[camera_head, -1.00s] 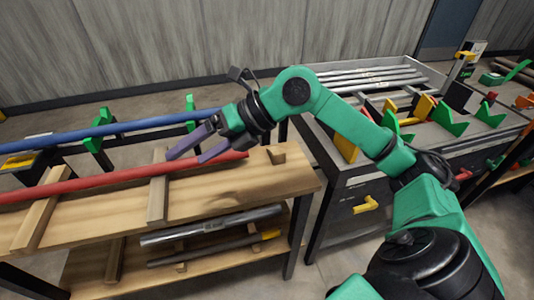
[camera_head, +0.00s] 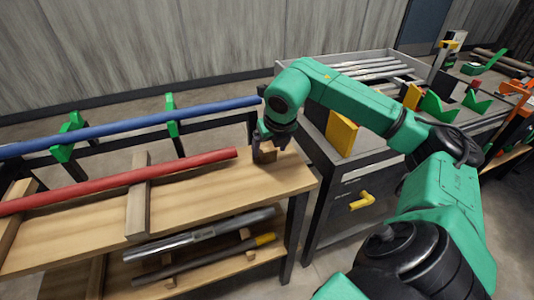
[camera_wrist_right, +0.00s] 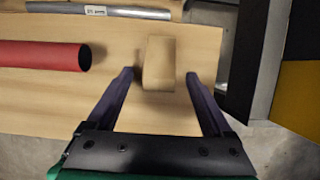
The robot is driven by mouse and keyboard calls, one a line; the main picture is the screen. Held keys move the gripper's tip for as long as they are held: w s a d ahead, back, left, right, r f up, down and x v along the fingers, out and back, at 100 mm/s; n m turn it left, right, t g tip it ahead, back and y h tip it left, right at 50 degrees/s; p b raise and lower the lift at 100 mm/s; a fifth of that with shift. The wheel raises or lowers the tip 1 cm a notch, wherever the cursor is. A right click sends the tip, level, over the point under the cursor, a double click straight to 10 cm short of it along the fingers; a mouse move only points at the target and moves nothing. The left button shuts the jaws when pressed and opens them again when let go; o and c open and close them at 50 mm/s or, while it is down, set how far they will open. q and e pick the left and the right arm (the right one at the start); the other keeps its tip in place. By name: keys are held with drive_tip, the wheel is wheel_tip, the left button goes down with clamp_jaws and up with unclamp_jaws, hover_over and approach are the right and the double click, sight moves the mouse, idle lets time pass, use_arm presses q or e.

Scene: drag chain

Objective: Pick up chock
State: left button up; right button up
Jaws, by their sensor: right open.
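The chock, a small light wooden block (camera_head: 265,154), sits on the right end of the wooden bench top (camera_head: 215,190). In the right wrist view the chock (camera_wrist_right: 158,62) stands ahead of and partly between the two dark purple fingertips, with a gap on each side. My right gripper (camera_head: 268,140) points down over it and is open and empty. In the head view the gripper partly hides the chock. My left gripper is not in view.
A red bar (camera_head: 120,182) lies on the bench across a wooden strip (camera_head: 138,200), left of the chock. A blue bar (camera_head: 130,122) rests on green supports behind. Metal bars (camera_head: 200,232) lie on the lower shelf. A grey workbench with a yellow block (camera_head: 341,133) stands right.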

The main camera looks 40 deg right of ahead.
sight(269, 148)
drive_tip(key=shift+x, duration=0.85)
drive_tip(key=shift+r, duration=0.15)
clamp_jaws()
wheel_tip(269, 148, up, 20)
drive_tip(key=p, duration=0.6)
